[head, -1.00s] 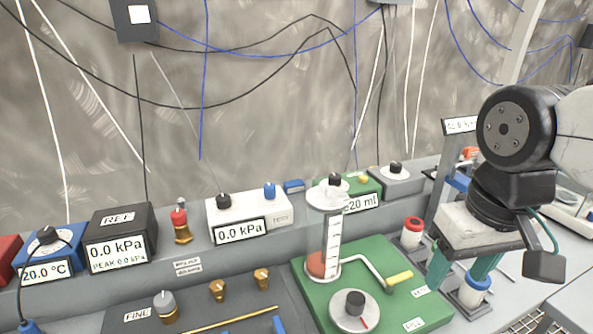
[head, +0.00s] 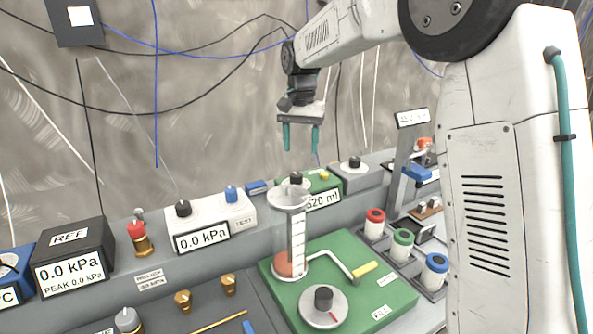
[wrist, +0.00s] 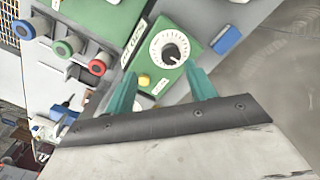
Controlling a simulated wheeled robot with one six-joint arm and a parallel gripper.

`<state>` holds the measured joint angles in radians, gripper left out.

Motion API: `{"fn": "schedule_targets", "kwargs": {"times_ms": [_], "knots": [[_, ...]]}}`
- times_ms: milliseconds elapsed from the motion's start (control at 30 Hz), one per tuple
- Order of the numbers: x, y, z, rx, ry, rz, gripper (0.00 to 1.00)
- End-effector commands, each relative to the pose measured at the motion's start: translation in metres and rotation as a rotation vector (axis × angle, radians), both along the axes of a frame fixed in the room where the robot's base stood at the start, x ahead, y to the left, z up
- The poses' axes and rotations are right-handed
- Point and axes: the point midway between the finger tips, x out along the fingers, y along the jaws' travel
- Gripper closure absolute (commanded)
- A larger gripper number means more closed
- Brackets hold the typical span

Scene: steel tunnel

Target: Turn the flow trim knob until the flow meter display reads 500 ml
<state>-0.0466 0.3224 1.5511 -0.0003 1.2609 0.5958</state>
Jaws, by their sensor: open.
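The green flow meter box (head: 330,187) stands at the back of the bench. Its display (head: 322,199) reads in ml, apparently 520 or 620; the first digit is unclear. A black knob (head: 295,178) sits on its top. In the wrist view the black knob (wrist: 171,52) sits on a white scale dial, beside a yellow button (wrist: 144,80). My gripper (head: 301,138) is open and empty, fingers pointing down, above the box and apart from the knob. In the wrist view the knob shows beyond and between the fingertips (wrist: 162,76).
A clear cylinder (head: 290,235) and another black knob (head: 323,297) with a red mark stand on a green board in front. A white 0.0 kPa box (head: 205,222) is left. A grey box with a knob (head: 355,172) is right. Red, green and blue-topped containers stand further right.

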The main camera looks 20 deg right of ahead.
Motion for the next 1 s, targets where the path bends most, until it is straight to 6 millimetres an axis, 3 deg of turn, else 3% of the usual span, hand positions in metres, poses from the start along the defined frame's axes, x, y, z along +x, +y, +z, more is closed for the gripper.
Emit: {"fn": "schedule_targets", "kwargs": {"times_ms": [100,200,700,1000], "knots": [[0.021,0.002,-0.013,0.000,0.006,-0.028,0.45],[0.028,0.003,-0.019,0.000,0.007,-0.039,0.45],[0.028,0.003,-0.087,0.000,0.009,-0.041,0.45],[0.028,0.003,-0.095,0.000,0.007,-0.040,0.45]]}}
